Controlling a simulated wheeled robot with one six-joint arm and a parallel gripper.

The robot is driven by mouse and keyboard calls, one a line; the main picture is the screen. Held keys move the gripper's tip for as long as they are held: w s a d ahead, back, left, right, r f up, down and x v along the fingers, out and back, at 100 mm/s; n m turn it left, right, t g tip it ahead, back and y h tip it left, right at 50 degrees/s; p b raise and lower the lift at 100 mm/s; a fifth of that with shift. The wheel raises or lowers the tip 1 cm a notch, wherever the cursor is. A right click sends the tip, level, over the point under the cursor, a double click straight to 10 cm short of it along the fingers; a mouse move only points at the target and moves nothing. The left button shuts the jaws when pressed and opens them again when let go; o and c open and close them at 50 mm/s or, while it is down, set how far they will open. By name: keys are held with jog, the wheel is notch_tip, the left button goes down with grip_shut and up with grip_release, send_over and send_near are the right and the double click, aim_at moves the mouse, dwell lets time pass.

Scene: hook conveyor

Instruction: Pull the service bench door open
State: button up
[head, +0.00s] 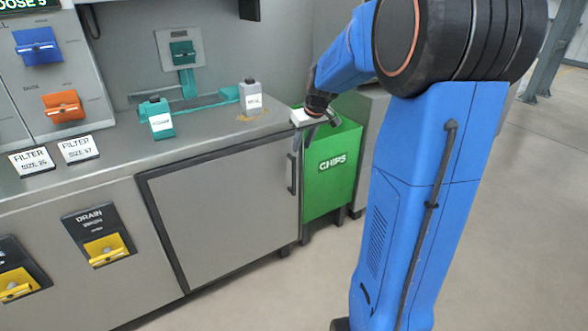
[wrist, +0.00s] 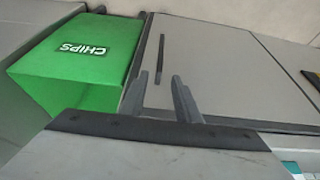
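The service bench door (head: 220,215) is a flat grey panel in a dark frame, and it looks shut. It also shows in the wrist view (wrist: 215,75). Its dark upright bar handle (head: 291,175) is near the door's right edge. In the wrist view the handle (wrist: 161,60) appears beyond my fingertips, between their lines. My gripper (head: 304,138) is above the handle, near the bench's right end, pointing down. In the wrist view its fingers (wrist: 159,78) are apart with nothing between them. The gripper does not appear to touch the handle.
A green CHIPS bin (head: 333,170) stands right beside the door's handle side, close to my gripper. The floor in front of the door (head: 270,290) is clear.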

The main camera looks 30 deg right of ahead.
aim_at(295, 165)
jog(key=x, duration=1.4)
jog(key=shift+w+f, duration=0.15)
jog(key=shift+w, duration=0.05)
grip_shut()
